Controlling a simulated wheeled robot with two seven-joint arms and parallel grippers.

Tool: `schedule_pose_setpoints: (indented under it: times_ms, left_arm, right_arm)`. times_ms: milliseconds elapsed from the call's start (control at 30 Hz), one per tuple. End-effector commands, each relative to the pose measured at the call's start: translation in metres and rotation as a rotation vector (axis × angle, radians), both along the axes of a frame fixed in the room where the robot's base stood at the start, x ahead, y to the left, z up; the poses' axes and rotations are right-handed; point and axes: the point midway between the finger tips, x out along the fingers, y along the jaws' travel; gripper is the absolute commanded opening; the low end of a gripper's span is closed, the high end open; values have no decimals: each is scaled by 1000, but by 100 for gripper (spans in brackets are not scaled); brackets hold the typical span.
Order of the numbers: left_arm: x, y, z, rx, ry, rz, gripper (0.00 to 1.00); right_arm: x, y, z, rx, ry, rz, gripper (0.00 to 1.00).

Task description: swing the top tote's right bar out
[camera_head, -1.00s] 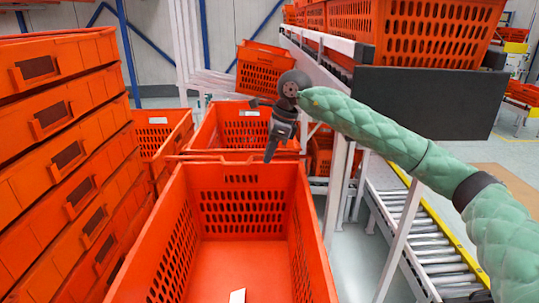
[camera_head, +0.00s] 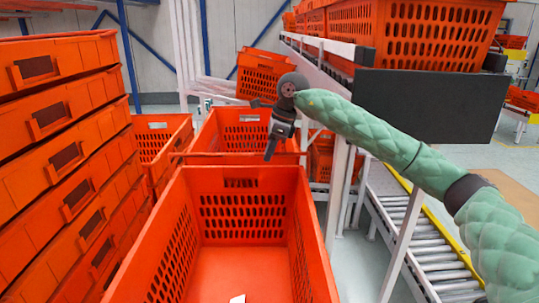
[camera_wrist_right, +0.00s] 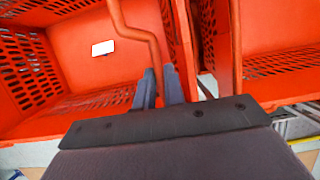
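The top tote (camera_head: 247,258) is an open orange crate with slotted walls, in the middle foreground of the head view. My right gripper (camera_head: 269,155) points down at its far rim, right of centre. In the right wrist view, an orange bent bar (camera_wrist_right: 133,32) runs down from the top edge to my right gripper (camera_wrist_right: 160,78). The gripper's two grey fingers are close together, with the bar's lower part in the narrow gap between them; they look shut on it. The wrist view also shows the tote's inside (camera_wrist_right: 75,55). My left gripper is out of view.
A stack of orange totes (camera_head: 60,160) stands close on the left. More totes (camera_head: 235,128) stand behind the top tote. On the right are a rack with a dark panel (camera_head: 430,103) and a roller conveyor (camera_head: 425,245). A white label (camera_wrist_right: 103,48) is inside the tote.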

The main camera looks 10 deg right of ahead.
Motion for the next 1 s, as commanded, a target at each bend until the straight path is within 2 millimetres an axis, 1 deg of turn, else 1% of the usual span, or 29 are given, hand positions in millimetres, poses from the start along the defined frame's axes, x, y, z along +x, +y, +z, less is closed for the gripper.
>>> schedule_pose_setpoints:
  times_ms: [33, 367, 733, 967, 1000]
  left_arm:
    - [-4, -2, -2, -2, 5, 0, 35]
    - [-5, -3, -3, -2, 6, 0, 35]
    - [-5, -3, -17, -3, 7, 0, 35]
    - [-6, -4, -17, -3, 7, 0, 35]
    - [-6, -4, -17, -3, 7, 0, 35]
  right_arm:
    - [1, 0, -2, -1, 1, 0, 6]
    - [2, 0, -4, -1, 2, 1, 6]
    - [21, -5, -21, 0, 4, -1, 6]
    - [23, -6, -22, -1, 6, -1, 6]
    - [23, -6, -23, -1, 6, -2, 13]
